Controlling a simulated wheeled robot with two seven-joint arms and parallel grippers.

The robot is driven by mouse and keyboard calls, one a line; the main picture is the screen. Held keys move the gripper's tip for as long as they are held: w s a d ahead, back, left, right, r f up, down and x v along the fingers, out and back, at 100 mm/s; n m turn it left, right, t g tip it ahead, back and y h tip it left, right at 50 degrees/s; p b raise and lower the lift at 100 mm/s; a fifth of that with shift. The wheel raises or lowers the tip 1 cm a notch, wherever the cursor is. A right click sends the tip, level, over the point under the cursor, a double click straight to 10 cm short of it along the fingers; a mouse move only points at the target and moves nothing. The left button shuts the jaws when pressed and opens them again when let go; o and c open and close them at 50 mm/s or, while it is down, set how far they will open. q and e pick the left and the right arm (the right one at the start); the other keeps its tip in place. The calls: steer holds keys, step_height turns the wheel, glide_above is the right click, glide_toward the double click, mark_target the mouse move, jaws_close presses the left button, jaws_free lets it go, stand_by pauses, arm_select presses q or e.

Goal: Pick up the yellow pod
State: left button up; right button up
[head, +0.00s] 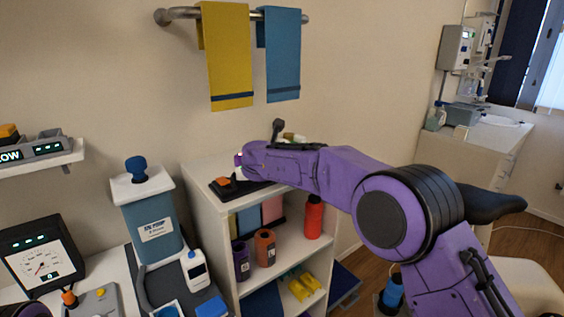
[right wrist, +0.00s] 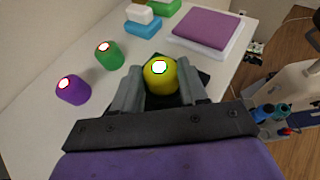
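In the head view my purple right arm reaches in from the right over the white shelf top (head: 205,172), and the pod cannot be made out there. My left gripper is not in view.
In the right wrist view, a green pod (right wrist: 110,58) and a purple pod (right wrist: 73,92) stand left of the yellow one. A blue canister (head: 155,225) stands left of the shelf.

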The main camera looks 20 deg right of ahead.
steer(key=shift+c, duration=0.8)
